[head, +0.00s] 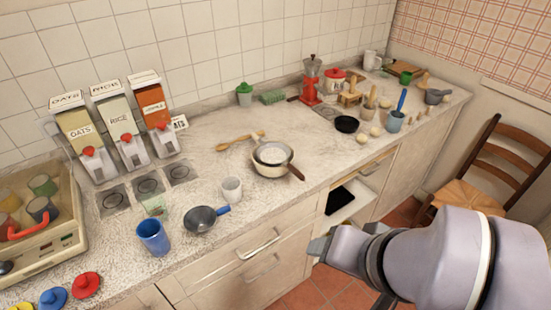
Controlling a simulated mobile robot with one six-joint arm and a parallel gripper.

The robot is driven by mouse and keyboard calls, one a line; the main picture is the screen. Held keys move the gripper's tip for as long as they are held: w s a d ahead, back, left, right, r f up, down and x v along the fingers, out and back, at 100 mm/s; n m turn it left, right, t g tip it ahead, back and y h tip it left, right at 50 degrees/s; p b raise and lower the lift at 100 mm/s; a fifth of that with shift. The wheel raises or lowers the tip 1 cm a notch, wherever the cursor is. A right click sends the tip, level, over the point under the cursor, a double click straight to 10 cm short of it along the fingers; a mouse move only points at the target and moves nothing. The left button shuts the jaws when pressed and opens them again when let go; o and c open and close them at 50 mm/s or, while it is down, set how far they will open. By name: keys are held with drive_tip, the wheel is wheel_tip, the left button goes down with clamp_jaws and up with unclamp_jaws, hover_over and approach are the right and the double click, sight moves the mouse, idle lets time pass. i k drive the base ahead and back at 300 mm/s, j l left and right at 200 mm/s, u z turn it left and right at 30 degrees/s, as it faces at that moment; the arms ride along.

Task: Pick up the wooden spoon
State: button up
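A wooden spoon (236,143) lies on the speckled countertop (210,165), behind and left of a white pan with a wooden handle (272,159). Its bowl end points left and its other end lies near the pan's rim. My gripper (318,248) is low in front of the cabinet, to the right of and well below the spoon, apart from it. Its fingers are small and partly hidden by the arm, so I cannot tell whether they are open or shut.
An open drawer (362,189) sticks out near my arm. Dispensers (125,125) line the wall; a chair (487,170) stands right.

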sight(220, 147)
drive_tip(key=i+l+z, duration=0.1)
drive_tip(key=i, duration=0.6)
drive_tip(key=i+l+z, duration=0.1)
drive_tip(key=i+l, duration=0.15)
drive_tip(key=i, duration=0.4)
